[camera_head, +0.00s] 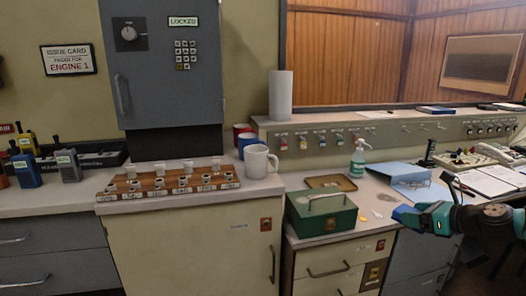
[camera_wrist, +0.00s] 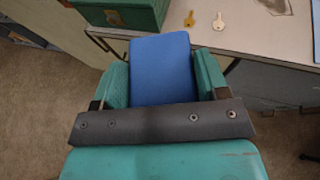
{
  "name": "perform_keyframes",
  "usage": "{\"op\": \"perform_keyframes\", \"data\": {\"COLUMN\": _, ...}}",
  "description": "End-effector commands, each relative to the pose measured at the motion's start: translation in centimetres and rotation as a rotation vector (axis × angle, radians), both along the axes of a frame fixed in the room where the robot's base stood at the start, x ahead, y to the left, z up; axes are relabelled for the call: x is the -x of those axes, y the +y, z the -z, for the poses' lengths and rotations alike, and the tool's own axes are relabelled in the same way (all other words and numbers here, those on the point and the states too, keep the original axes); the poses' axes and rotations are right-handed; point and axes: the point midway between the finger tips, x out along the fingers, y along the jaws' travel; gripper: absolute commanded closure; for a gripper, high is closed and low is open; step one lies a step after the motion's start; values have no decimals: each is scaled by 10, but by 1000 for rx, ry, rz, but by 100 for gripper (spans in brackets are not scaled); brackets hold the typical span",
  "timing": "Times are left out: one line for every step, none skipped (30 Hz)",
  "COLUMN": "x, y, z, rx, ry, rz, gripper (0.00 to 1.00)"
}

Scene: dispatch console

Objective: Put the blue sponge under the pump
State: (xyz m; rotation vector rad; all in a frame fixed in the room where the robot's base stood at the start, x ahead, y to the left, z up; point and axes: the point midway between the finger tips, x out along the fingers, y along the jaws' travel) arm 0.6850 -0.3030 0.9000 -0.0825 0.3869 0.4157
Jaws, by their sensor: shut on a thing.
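The blue sponge (camera_wrist: 161,62) is held between the green fingers of my gripper (camera_wrist: 163,82) in the wrist view, at the desk's front edge. In the head view my gripper (camera_head: 420,217) is at the right, with the sponge (camera_head: 404,213) at its tip, pointing left. The bottle's base is partly hard to make out at this size.
A green cash box (camera_head: 321,212) stands at the desk's front left; its corner shows in the wrist view (camera_wrist: 121,14). Two keys (camera_wrist: 190,19) lie on the desk near the sponge. A blue folder (camera_head: 397,171) lies right of the pump. White mug (camera_head: 258,161) stands on the higher counter.

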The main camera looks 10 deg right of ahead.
Motion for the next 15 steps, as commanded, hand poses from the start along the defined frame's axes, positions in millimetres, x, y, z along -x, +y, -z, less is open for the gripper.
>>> {"op": "perform_keyframes", "data": {"x": 1, "y": 20, "z": 5, "rx": -11, "ry": 7, "rz": -50, "gripper": 59}}
{"op": "perform_keyframes", "data": {"x": 3, "y": 33, "z": 11, "rx": -12, "ry": 8, "rz": -84, "gripper": 59}}
{"op": "perform_keyframes", "data": {"x": 6, "y": 51, "z": 19, "rx": -13, "ry": 9, "rz": -132, "gripper": 59}}
{"op": "perform_keyframes", "data": {"x": 8, "y": 66, "z": 24, "rx": -13, "ry": 8, "rz": -171, "gripper": 59}}
{"op": "perform_keyframes", "data": {"x": 12, "y": 81, "z": 29, "rx": -15, "ry": 9, "rz": -211, "gripper": 59}}
{"op": "perform_keyframes", "data": {"x": 18, "y": 101, "z": 37, "rx": -14, "ry": 10, "rz": -266, "gripper": 59}}
{"op": "perform_keyframes", "data": {"x": 23, "y": 116, "z": 41, "rx": -14, "ry": 10, "rz": -302, "gripper": 59}}
{"op": "perform_keyframes", "data": {"x": 27, "y": 129, "z": 45, "rx": -13, "ry": 9, "rz": -336, "gripper": 59}}
{"op": "perform_keyframes", "data": {"x": 34, "y": 145, "z": 50, "rx": -12, "ry": 8, "rz": -377, "gripper": 59}}
{"op": "perform_keyframes", "data": {"x": 38, "y": 156, "z": 53, "rx": -12, "ry": 7, "rz": -404, "gripper": 59}}
{"op": "perform_keyframes", "data": {"x": 43, "y": 165, "z": 56, "rx": -10, "ry": 7, "rz": -428, "gripper": 59}}
{"op": "perform_keyframes", "data": {"x": 48, "y": 176, "z": 58, "rx": -9, "ry": 5, "rz": -456, "gripper": 59}}
{"op": "perform_keyframes", "data": {"x": 52, "y": 183, "z": 60, "rx": -7, "ry": 4, "rz": -474, "gripper": 59}}
{"op": "perform_keyframes", "data": {"x": 55, "y": 189, "z": 62, "rx": -6, "ry": 4, "rz": -488, "gripper": 59}}
{"op": "perform_keyframes", "data": {"x": 58, "y": 195, "z": 64, "rx": -5, "ry": 3, "rz": -504, "gripper": 59}}
